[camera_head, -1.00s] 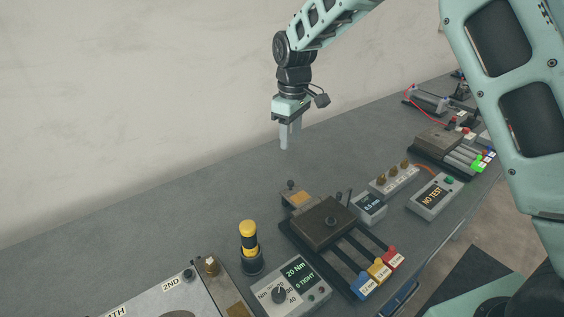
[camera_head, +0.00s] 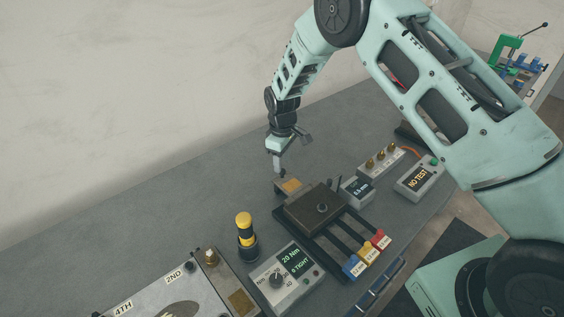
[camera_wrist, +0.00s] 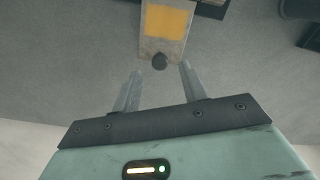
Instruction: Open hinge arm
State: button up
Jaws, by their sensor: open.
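A small grey plate with an orange patch (camera_head: 289,186) sits at the back of a dark block fixture (camera_head: 314,205); I take it to be the hinge arm. My gripper (camera_head: 278,168) points down just above the knob end of the plate. Whether the fingers reach knob height, I cannot tell.
A yellow-topped black tool (camera_head: 245,228) and a torque box (camera_head: 287,277) stand left and in front. A small display box (camera_head: 357,190), a row of brass knobs (camera_head: 382,161) and a "NO TEST" box (camera_head: 419,178) stand right. The grey bench behind is clear.

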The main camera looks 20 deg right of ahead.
aim_at(289, 181)
jog(key=shift+f+p, duration=0.35)
jog(key=shift+f, duration=1.3)
grip_shut()
